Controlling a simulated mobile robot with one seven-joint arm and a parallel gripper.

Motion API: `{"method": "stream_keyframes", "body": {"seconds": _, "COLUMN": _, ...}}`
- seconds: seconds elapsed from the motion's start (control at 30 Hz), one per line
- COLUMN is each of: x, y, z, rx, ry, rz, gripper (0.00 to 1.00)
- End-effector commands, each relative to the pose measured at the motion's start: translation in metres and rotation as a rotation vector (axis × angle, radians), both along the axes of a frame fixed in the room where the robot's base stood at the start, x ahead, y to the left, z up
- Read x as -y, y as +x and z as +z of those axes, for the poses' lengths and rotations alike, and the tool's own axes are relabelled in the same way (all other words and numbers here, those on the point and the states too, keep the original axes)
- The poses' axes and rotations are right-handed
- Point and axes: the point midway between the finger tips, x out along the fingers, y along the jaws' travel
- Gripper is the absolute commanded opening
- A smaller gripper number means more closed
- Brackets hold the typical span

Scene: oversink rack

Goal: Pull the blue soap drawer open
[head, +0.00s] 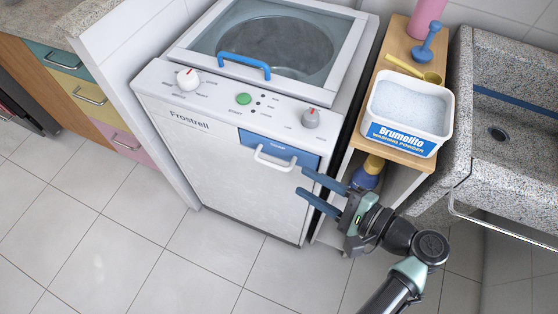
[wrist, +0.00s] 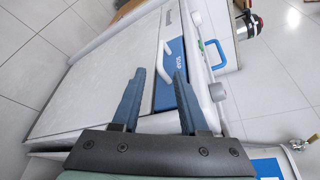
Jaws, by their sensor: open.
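The blue soap drawer (head: 262,142) is at the upper right of the white washing machine's front, with a white bar handle (head: 275,163) across it. Its front looks flush with the machine. In the wrist view the blue drawer front (wrist: 166,93) shows beyond and between my fingers, with the white handle (wrist: 178,60) just past the fingertips. My gripper (head: 303,181) is open and empty, right of the handle and apart from it in the head view. Its two blue fingers also show in the wrist view (wrist: 160,73).
The washing machine (head: 220,180) has a blue lid handle (head: 243,62), two knobs and a green button. To its right, a wooden shelf unit (head: 399,47) holds a washing powder tub (head: 408,105). A stone sink (head: 510,110) stands further right. Floor in front is clear.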

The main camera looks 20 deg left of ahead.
Motion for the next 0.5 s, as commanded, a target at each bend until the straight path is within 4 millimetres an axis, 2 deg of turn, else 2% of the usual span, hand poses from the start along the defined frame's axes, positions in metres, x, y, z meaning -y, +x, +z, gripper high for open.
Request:
{"method": "stream_keyframes", "body": {"seconds": 0.03, "x": -0.012, "y": 0.002, "z": -0.004, "rx": -0.001, "ry": 0.001, "rz": 0.006, "gripper": 0.43}}
{"method": "stream_keyframes", "body": {"seconds": 0.2, "x": -0.045, "y": 0.014, "z": -0.012, "rx": -0.001, "ry": 0.0, "rz": 0.005, "gripper": 0.43}}
{"method": "stream_keyframes", "body": {"seconds": 0.3, "x": -0.06, "y": 0.019, "z": -0.015, "rx": -0.001, "ry": 0.0, "rz": 0.003, "gripper": 0.43}}
{"method": "stream_keyframes", "body": {"seconds": 0.5, "x": -0.078, "y": 0.026, "z": -0.019, "rx": 0.0, "ry": -0.001, "rz": 0.001, "gripper": 0.43}}
